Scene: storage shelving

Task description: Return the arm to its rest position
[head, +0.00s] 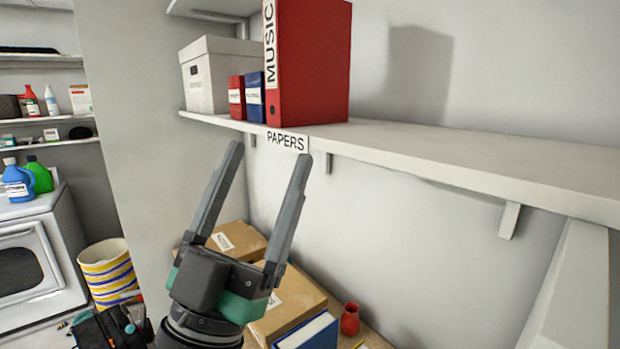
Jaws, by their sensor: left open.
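My left gripper (263,165) is in the middle of the head view, pointing up, with its two grey fingers spread apart and nothing between them. Its fingertips appear just below the front edge of the shelf (470,165) that carries a PAPERS label (287,140). My right gripper is not in view.
On the shelf stand a red MUSIC binder (315,65), a small red binder (236,97), a blue one (255,97) and a white box (212,75). The shelf's right part is bare. Below are cardboard boxes (290,297), a blue book (312,332) and a red vase (349,319).

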